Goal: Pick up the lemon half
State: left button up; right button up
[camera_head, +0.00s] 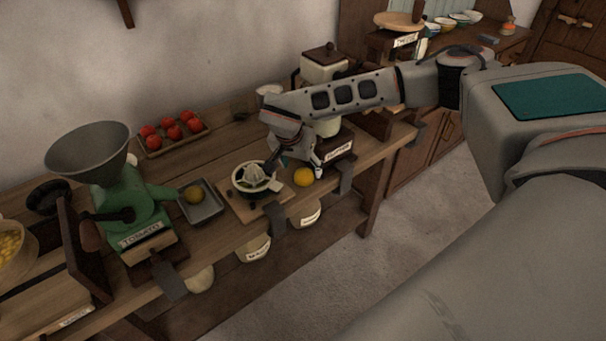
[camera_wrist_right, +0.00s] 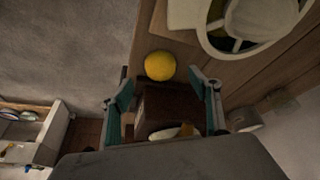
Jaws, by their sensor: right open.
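A round yellow-orange fruit (camera_head: 304,177) sits on the wooden counter just right of the citrus juicer; it also shows in the wrist view (camera_wrist_right: 160,66). No cut face shows, so I cannot tell if it is a half. My right gripper (camera_head: 299,165) is open and empty, pointing down by the yellow-orange fruit. In the wrist view the fruit lies just beyond the fingertips (camera_wrist_right: 161,86). My left gripper is not in view.
The juicer (camera_head: 254,180) stands on a small board (camera_head: 275,199) close beside my right gripper. A green mill (camera_head: 140,215) and a tray of tomatoes (camera_head: 199,135) stand to the left. A labelled brown block (camera_head: 337,151) and a cream canister (camera_head: 324,66) stand beyond the gripper.

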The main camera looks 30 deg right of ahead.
aim_at(303, 172)
jog(key=x, duration=0.5)
jog(key=shift+w, duration=0.1)
jog(key=c, duration=1.2)
jog(key=shift+a+r, duration=0.1)
jog(key=shift+c, duration=0.2)
